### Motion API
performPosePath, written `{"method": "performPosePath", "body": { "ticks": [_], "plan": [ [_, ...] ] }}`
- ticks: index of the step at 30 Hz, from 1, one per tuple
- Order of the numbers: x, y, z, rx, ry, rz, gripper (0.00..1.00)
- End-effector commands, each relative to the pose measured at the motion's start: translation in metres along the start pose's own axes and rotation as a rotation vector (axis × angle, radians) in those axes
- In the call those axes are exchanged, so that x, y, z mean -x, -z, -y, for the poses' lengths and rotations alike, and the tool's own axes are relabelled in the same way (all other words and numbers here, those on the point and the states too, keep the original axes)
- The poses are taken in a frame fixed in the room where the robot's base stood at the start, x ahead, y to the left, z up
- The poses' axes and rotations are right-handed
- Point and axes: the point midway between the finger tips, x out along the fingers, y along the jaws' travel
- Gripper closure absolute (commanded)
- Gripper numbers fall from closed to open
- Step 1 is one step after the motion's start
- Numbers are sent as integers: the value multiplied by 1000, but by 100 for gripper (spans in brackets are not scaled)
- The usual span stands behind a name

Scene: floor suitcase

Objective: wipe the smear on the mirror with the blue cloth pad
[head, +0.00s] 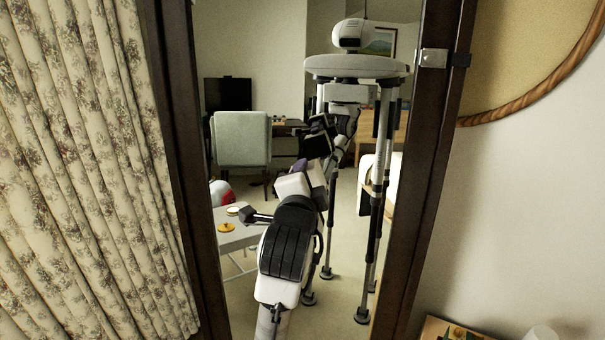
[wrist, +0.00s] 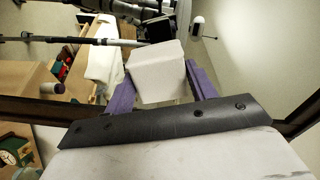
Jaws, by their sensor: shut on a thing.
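The mirror (head: 262,55) stands ahead in a dark wooden frame and reflects my body and the room. My gripper (head: 302,165) is raised in front of the mirror's middle, seen from behind. In the wrist view, my gripper (wrist: 160,78) has purple fingers on both sides of a pale, whitish block, which I take for the cloth pad (wrist: 155,72). No blue shows on its visible faces, and its far side is hidden. I cannot tell whether the pad touches the glass. I cannot make out the smear in either view; my arm covers part of the mirror.
A flowered curtain (head: 85,170) hangs close at the left of the mirror frame (head: 431,150). A round, wood-rimmed piece (head: 535,55) hangs on the right wall. The chair and low table appear as reflections.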

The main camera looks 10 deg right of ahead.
Motion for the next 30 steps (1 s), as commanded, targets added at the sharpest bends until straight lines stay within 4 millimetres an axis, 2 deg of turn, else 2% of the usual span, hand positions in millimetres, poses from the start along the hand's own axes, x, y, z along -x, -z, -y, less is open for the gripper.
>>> {"method": "performPosePath", "body": {
  "ticks": [2, 4, 9, 12, 15, 20, 30],
  "plan": [
    [-2, -7, -2, 1, -2, 2, 62],
    [-5, -22, -5, 1, -8, 6, 62],
    [-11, -74, -12, 0, -12, 7, 62],
    [-12, -99, -14, 1, -7, 5, 62],
    [-12, -113, -15, 2, -1, 2, 62],
    [-18, -118, -14, 0, 0, -1, 62],
    [-53, -118, -14, 1, 0, -1, 62]
  ]
}}
